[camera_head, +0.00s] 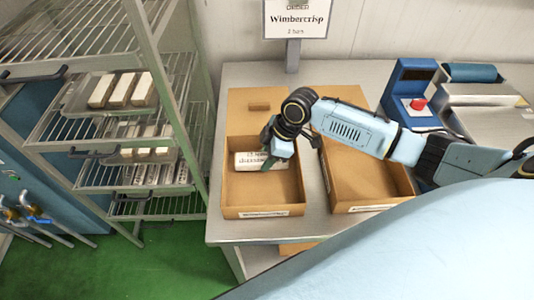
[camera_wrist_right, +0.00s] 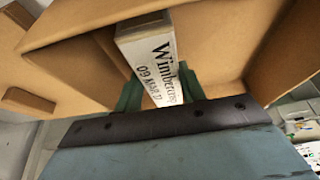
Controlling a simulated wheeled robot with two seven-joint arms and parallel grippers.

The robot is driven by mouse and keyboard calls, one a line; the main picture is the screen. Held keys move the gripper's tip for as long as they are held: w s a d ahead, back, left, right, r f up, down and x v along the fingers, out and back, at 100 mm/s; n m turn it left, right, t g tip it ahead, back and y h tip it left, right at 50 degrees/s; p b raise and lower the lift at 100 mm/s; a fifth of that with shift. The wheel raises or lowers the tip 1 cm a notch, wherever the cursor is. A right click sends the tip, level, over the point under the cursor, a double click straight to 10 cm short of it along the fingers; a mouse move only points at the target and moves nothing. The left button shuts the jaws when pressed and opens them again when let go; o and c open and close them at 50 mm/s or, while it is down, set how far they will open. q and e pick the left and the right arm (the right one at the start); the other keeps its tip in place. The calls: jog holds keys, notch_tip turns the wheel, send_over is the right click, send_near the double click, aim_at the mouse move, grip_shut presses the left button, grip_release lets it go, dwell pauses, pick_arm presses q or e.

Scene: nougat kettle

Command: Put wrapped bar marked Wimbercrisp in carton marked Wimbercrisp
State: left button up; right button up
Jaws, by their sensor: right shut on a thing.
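The white wrapped bar marked Wimbercrisp (camera_head: 246,161) is in my right gripper (camera_head: 270,160). In the right wrist view the printed bar (camera_wrist_right: 148,50) sits between the two green fingers of the gripper (camera_wrist_right: 160,88), which are shut on it. The bar is within the outline of the left open carton (camera_head: 262,190), towards its back. I cannot tell whether it touches the carton floor. This carton has a front label too small to read surely. The carton wall also shows in the right wrist view (camera_wrist_right: 75,72). My left gripper is not in view.
A second open carton (camera_head: 365,180) stands close on the right. A sign (camera_head: 296,19) reads Wimbercrisp, 2 bars. A wire rack (camera_head: 130,130) at left holds several pale bars (camera_head: 121,89). A blue device with a red button (camera_head: 418,104) stands at the back right of the metal table.

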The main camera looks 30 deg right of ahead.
jog(key=shift+f, duration=0.5)
dwell(1.0)
jog(key=o, duration=1.5)
jog(key=shift+o, duration=0.2)
jog(key=shift+r+p, duration=0.1)
jog(key=shift+p, duration=0.2)
notch_tip(320, 180, up, 8)
jog(key=p, duration=0.8)
